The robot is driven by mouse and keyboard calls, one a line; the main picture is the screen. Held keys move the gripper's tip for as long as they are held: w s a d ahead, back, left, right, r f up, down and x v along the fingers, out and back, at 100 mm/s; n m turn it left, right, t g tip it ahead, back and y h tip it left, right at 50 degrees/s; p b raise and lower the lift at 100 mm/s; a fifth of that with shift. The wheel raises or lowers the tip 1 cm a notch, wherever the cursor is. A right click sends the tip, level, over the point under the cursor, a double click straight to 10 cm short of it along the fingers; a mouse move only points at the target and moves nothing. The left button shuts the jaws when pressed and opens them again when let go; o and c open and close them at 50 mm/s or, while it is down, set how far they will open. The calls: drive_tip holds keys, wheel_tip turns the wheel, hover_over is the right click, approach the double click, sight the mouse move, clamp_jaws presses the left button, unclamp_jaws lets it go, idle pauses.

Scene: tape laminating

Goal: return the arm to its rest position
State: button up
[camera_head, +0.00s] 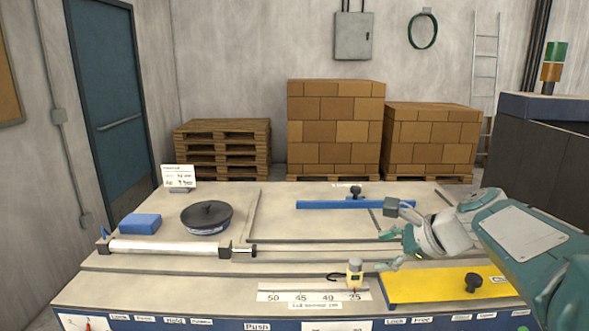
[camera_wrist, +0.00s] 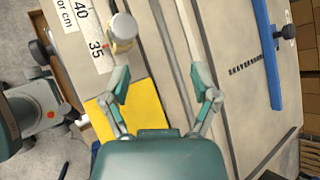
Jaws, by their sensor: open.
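My gripper (camera_head: 386,250) is open and empty at the right of the workbench (camera_head: 300,258), its fingers pointing left over the bench top. In the wrist view my gripper (camera_wrist: 160,79) shows two spread teal fingers with only bench surface and a rail between them. My arm reaches in from the right edge of the head view.
A blue bar (camera_head: 330,204) lies across the back of the bench. A white roller (camera_head: 165,247), a round dark container (camera_head: 206,216) and a blue block (camera_head: 140,224) sit at left. A dark cabinet (camera_head: 545,145) stands at right. The bench middle is clear.

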drive_tip(key=s+f+n+h, duration=0.3)
drive_tip(key=s+f+n, duration=0.1)
drive_tip(key=s+n, duration=0.5)
drive_tip(key=s+a+f+n+g+h, duration=0.1)
drive_tip(key=s+f+n+h, duration=0.3)
drive_tip(key=s+n, duration=0.6)
drive_tip(key=s+f, duration=0.1)
drive_tip(key=s, duration=0.2)
drive_tip(key=shift+f, duration=0.15)
drive_tip(key=shift+s+a, duration=0.1)
drive_tip(key=shift+s, duration=0.05)
